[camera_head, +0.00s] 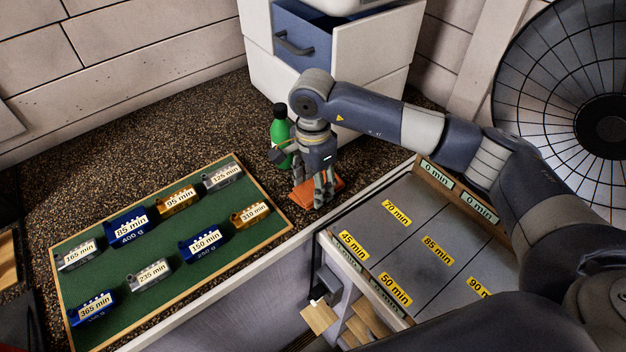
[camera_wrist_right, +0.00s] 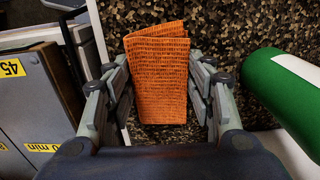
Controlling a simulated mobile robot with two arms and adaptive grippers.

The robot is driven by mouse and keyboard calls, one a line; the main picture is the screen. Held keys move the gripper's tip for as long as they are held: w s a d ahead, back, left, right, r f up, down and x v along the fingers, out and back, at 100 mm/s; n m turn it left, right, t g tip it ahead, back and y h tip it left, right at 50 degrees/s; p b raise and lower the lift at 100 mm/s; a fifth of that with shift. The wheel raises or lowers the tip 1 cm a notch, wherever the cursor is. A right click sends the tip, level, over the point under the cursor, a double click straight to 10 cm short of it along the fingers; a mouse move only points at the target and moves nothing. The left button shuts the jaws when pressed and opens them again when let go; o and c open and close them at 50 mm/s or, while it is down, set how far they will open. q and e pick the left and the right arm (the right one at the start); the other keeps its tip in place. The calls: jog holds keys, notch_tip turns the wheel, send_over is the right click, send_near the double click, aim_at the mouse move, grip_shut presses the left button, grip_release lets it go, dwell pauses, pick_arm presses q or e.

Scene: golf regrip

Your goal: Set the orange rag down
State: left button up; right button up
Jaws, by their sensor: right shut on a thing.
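The orange rag (camera_head: 301,197) is a folded rectangle at the counter's front edge, low at the surface. In the right wrist view the rag (camera_wrist_right: 158,75) stands between the two fingers, its ribbed face toward the camera. My right gripper (camera_head: 318,198) points down and is shut on the rag, its fingers covering part of it in the head view. I cannot tell whether the rag touches the counter. My left gripper is not in view.
A green bottle (camera_head: 280,128) stands close behind the gripper. A green board (camera_head: 150,245) with several labelled metal pieces lies left. A grey tray with minute labels (camera_head: 425,222) is right. A white cabinet with a blue drawer (camera_head: 303,42) stands behind. Speckled counter (camera_head: 120,150) is free behind the board.

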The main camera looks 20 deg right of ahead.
aim_at(313, 186)
jog(key=shift+f+b, duration=0.25)
jog(key=shift+b, duration=0.05)
jog(key=o, duration=0.7)
jog(key=shift+r, duration=0.1)
jog(key=shift+r+p, duration=0.2)
jog(key=shift+p, duration=0.1)
jog(key=shift+w+r+b, duration=0.1)
jog(key=shift+r+b, duration=0.2)
jog(key=shift+r, duration=0.1)
jog(key=shift+r+b, duration=1.1)
jog(key=shift+r, duration=4.45)
